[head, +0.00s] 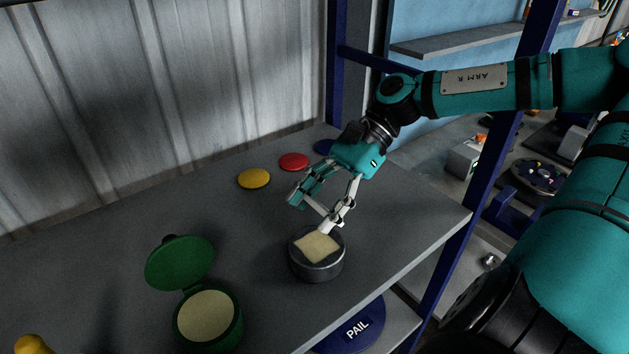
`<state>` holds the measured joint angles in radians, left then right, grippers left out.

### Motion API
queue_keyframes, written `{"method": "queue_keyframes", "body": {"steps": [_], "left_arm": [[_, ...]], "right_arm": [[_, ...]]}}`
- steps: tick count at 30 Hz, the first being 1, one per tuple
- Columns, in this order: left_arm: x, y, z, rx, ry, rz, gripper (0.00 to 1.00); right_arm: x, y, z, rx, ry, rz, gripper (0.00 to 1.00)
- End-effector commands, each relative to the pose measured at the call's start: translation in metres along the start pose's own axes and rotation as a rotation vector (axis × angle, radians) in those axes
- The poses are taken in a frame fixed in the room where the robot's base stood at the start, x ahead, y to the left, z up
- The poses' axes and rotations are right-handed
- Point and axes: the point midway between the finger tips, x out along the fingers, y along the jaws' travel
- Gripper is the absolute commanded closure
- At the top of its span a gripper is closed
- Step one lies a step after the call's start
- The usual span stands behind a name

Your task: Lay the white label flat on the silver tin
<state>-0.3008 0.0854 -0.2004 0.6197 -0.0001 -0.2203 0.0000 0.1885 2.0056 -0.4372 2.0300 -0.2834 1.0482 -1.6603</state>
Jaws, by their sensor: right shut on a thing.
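The silver tin (318,271), a low round grey can, stands on the bench near its front edge. The white label (317,248), a cream-coloured square, is at the tin's top, and most of its face shows. My right gripper (328,226) reaches down from the upper right and is shut on the label's far edge. From this angle I cannot tell whether the label touches the tin's top all over or is held just above it. My left gripper is not in view.
An open green container (209,318) with a raised lid stands at the front left. Yellow (254,178), red (294,161) and blue (325,146) discs lie along the wall. A blue pail (355,329) sits below the bench edge. The bench's left middle is clear.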

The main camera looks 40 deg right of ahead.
Motion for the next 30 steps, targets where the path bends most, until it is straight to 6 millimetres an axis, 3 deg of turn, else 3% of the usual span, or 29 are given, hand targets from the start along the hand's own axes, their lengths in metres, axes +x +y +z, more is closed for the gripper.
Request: {"method": "queue_keyframes", "body": {"steps": [11,21,30], "left_arm": [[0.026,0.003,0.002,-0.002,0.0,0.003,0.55],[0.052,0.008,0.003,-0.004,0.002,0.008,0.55],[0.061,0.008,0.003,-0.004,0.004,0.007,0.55]], "right_arm": [[0.03,0.001,-0.02,-0.003,0.285,0.005,0.67],[0.046,0.0,-0.037,-0.005,0.313,0.001,0.67],[0.051,0.0,-0.043,-0.004,0.329,0.001,0.67]]}}
